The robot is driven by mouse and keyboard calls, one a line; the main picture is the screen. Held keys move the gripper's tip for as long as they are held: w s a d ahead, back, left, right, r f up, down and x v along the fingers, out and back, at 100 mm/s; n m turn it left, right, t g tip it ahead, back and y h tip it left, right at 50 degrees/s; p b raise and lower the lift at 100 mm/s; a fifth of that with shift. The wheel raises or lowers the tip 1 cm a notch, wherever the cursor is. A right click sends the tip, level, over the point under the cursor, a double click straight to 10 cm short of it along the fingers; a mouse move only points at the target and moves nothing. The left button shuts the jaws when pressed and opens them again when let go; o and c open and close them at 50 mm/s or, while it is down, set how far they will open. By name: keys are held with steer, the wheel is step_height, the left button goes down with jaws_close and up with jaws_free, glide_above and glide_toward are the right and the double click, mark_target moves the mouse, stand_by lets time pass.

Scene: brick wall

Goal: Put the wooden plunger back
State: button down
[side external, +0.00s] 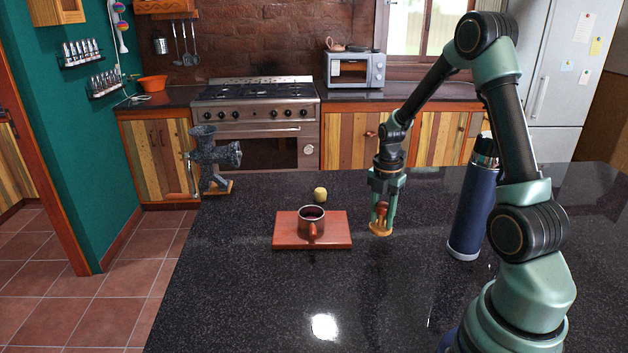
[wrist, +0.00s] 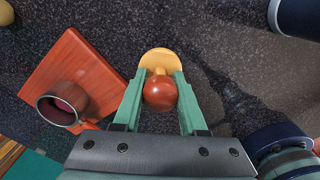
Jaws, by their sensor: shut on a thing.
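The wooden plunger (side external: 380,229) has a round red-brown knob and a pale yellow disc-shaped end. It is upright at the dark countertop, right of the red board. My gripper (side external: 382,207) points down and is shut on it. In the wrist view the plunger's knob (wrist: 160,93) sits between the two green fingers of my gripper (wrist: 158,80), with the pale disc beyond. I cannot tell whether the disc touches the countertop. A dark grey meat grinder (side external: 214,155) with a wooden base stands at the counter's far left.
A red board (side external: 283,240) with a mug (side external: 312,221) on it lies left of my gripper. A small yellow fruit (side external: 320,194) lies behind the board. A tall blue flask (side external: 472,205) stands close on the right. The counter's front middle is clear.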

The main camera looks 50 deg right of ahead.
mark_target(381, 226)
steer(key=shift+f, duration=1.8)
steer(key=shift+f, duration=0.1)
steer(key=shift+c, duration=2.3)
jaws_free()
